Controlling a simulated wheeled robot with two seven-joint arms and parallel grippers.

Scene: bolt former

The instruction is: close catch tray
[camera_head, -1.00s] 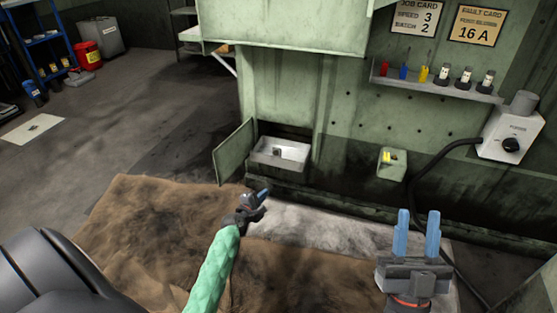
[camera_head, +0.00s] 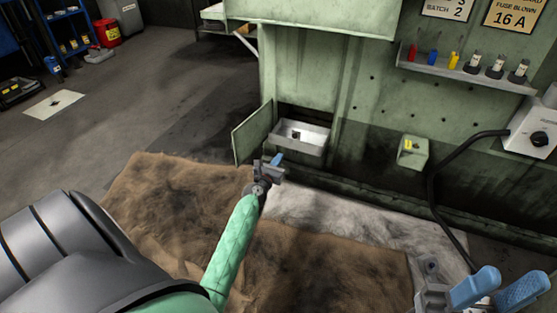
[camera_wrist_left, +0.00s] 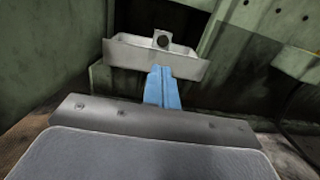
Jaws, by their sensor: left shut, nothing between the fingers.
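The catch tray (camera_head: 303,138) is a pale metal box sticking out of an opening low in the green machine, with a small dark round thing inside. An open green door (camera_head: 252,133) stands at its left. My left gripper (camera_head: 277,158) is just in front of and below the tray, shut and empty. In the left wrist view, its blue fingertips (camera_wrist_left: 162,88) are together in front of the front wall of the tray (camera_wrist_left: 150,55); I cannot tell whether they touch. My right gripper (camera_head: 497,290) is at the lower right, its blue fingers apart, with nothing between them.
A brown mat (camera_head: 180,200) and a pale mat (camera_head: 340,218) lie before the machine. A small green box with a yellow part (camera_head: 412,150) sits on the machine wall to the right. A black cable (camera_head: 435,190) hangs from the control box (camera_head: 533,135).

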